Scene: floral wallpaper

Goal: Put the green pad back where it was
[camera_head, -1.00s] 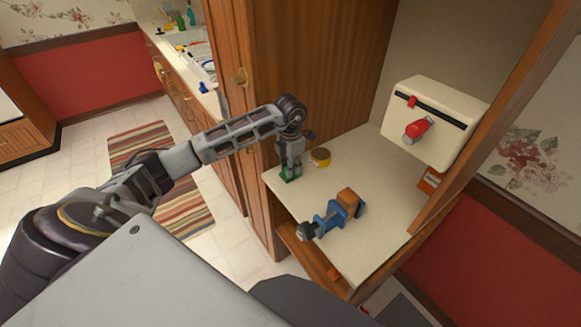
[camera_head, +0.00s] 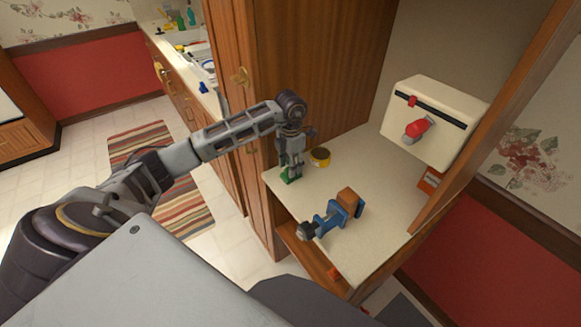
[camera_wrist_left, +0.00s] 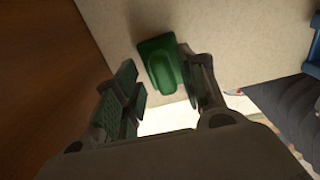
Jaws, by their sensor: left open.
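The green pad (camera_head: 287,179) lies on the pale countertop near its left front corner. In the left wrist view the pad (camera_wrist_left: 160,63) is a green block with a raised rounded middle, resting flat close to the counter edge. My left gripper (camera_head: 290,168) points down over it and is open. In the wrist view its green-lined fingers (camera_wrist_left: 160,85) stand apart on either side of the pad's near end, the right finger very close to it. In the head view the fingers partly hide the pad. My right gripper is not in view.
A blue vise-like tool with a brown block (camera_head: 333,215) lies on the counter (camera_head: 375,190). A cream box with a red handle (camera_head: 437,120) is at the back. A wooden cabinet side (camera_head: 300,70) rises at left.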

